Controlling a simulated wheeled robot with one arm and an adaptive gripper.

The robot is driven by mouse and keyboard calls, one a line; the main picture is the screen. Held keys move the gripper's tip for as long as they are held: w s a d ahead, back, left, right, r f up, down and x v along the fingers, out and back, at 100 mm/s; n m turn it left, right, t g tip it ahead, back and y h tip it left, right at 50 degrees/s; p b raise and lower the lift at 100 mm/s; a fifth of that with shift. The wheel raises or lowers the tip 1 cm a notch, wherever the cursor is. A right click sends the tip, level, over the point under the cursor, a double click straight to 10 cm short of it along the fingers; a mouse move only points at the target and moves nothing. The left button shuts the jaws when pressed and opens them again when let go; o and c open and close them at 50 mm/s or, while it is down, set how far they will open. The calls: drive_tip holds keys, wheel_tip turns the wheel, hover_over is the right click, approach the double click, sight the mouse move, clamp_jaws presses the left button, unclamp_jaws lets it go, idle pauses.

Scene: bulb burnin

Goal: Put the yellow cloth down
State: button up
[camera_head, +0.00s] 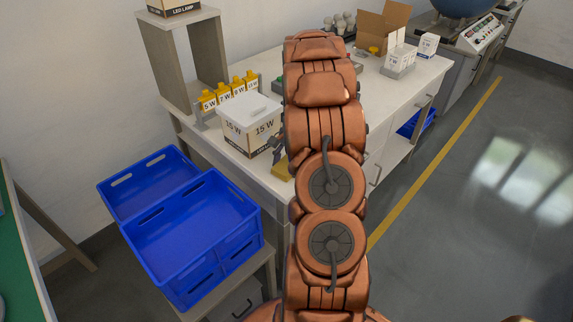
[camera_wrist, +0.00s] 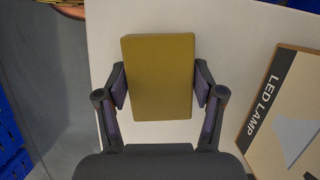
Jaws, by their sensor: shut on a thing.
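The yellow cloth (camera_wrist: 158,70) is a folded, block-like mustard pad between the two fingers of my gripper (camera_wrist: 161,86) in the wrist view. The fingers press on its left and right sides. In the head view the cloth (camera_head: 283,169) shows low at the front-left edge of the white worktable (camera_head: 232,156), partly hidden by my arm. My gripper (camera_head: 277,146) is just above it, also partly hidden. I cannot tell whether the cloth touches the tabletop.
A white 15 W lamp box (camera_head: 250,122) stands close beside the cloth; its LED LAMP side (camera_wrist: 285,115) shows in the wrist view. Blue crates (camera_head: 190,228) stand left of the table. Yellow wattage-labelled holders (camera_head: 223,93) stand behind the box.

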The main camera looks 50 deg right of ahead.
drive_tip(key=shift+f, duration=0.1)
drive_tip(key=o, duration=1.1)
drive_tip(key=shift+r, duration=0.45)
drive_tip(key=b+v, duration=0.1)
drive_tip(key=v, duration=0.3)
drive_tip(key=b+v, duration=0.1)
drive_tip(key=v, duration=0.2)
drive_tip(key=shift+s+d+r, duration=0.15)
drive_tip(key=shift+s+r, duration=0.05)
drive_tip(key=shift+r, duration=0.15)
